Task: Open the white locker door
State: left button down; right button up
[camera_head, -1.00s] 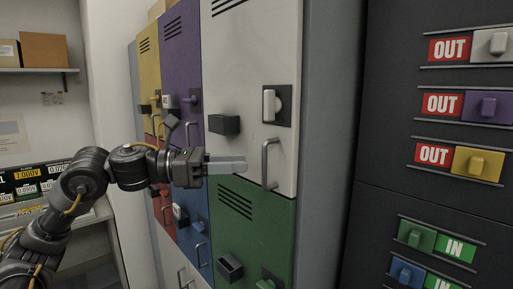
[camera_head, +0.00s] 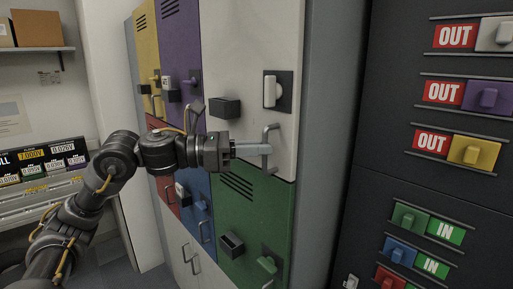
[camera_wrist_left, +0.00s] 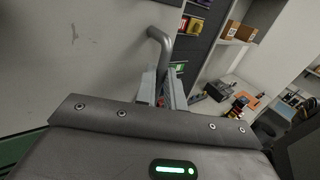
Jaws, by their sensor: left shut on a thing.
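The white locker door (camera_head: 240,60) is in the upper right of the locker block in the head view and looks flush with its frame. It has a white latch on a dark plate (camera_head: 272,91) and a grey bar handle (camera_head: 273,135) near its lower right corner. My left gripper (camera_head: 260,150) reaches in from the left and is shut on this handle. In the left wrist view the handle (camera_wrist_left: 160,42) runs down between the finger pads (camera_wrist_left: 165,88), beside the white door surface (camera_wrist_left: 75,45). The lower part of the handle is partly hidden. My right gripper is not in view.
A green door (camera_head: 240,215) lies directly below, and a purple door (camera_head: 179,40) is to the left. A black box (camera_head: 225,108) juts from the white door. A dark panel (camera_head: 400,60) with OUT and IN sliders stands at the right.

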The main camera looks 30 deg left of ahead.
pick_arm(q)
jog(key=s+a+m+g+h+b, duration=0.3)
jog(key=s+a+m+g+b, duration=0.3)
jog(key=s+a+g+b, duration=0.45)
jog(key=s+a+t+p, duration=0.1)
jog(key=s+a+p, duration=0.1)
jog(key=a, duration=1)
jog(key=s+a+t+p, duration=0.1)
jog(key=s+a+p, duration=0.2)
jog(key=a, duration=0.9)
jog(key=shift+s+h+p, duration=0.3)
jog(key=shift+s+p, duration=0.05)
jog(key=shift+p, duration=0.4)
